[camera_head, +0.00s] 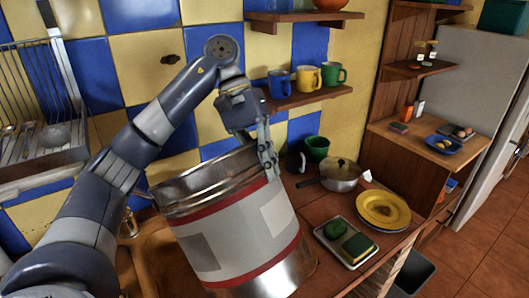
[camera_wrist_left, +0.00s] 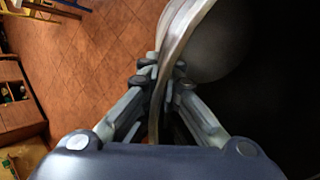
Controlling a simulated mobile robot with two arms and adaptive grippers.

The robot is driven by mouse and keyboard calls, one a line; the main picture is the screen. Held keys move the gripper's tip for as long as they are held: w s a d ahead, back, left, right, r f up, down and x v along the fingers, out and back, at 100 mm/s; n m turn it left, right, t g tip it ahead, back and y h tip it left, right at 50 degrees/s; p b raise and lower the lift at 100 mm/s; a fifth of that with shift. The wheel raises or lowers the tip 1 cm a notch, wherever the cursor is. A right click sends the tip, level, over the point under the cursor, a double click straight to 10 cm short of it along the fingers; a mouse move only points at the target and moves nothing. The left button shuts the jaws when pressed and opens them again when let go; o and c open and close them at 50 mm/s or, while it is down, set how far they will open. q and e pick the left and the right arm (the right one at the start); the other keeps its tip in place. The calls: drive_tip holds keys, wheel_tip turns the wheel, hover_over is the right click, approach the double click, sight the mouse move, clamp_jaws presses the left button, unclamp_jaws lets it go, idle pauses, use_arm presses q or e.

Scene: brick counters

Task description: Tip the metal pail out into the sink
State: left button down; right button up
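The metal pail (camera_head: 245,235) is large, with red bands and a pale grey label. It is tilted, its mouth leaning up and to the left. My left gripper (camera_head: 268,170) is shut on the right side of its rim. The left wrist view shows the fingers (camera_wrist_left: 163,85) pinching the curved metal rim (camera_wrist_left: 180,30). The sink (camera_head: 152,255) looks like an orange-brown basin at lower left, mostly hidden by the pail and my left arm. The pail's contents are not visible, and I cannot tell whether its base touches anything. My right gripper is not in view.
A tray (camera_head: 345,243) with a sponge and a green item, yellow plates (camera_head: 383,210) and a lidded pot (camera_head: 341,175) stand right of the pail. A wall shelf with mugs (camera_head: 308,78) is behind. A dish rack (camera_head: 40,130) hangs at left.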

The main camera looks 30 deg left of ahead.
use_arm(q)
drive_tip(key=r+y+p, duration=0.2)
drive_tip(key=r+p, duration=0.1)
drive_tip(key=r+t+y+p, duration=0.1)
drive_tip(key=shift+w+d+r+p, duration=0.15)
drive_tip(key=shift+d+p, duration=0.15)
drive_tip(key=a+y+p, duration=0.1)
drive_tip(key=p, duration=0.1)
drive_tip(key=r+y+p, duration=0.1)
drive_tip(key=y+p, duration=0.1)
drive_tip(key=p, duration=0.1)
drive_tip(key=shift+a+t, duration=0.3)
drive_tip(key=shift+a, duration=0.1)
drive_tip(key=shift+d+y+p, duration=0.2)
drive_tip(key=shift+y+p, duration=0.1)
drive_tip(key=shift+p, duration=0.1)
drive_tip(key=shift+d, duration=0.15)
drive_tip(key=shift+f, duration=0.1)
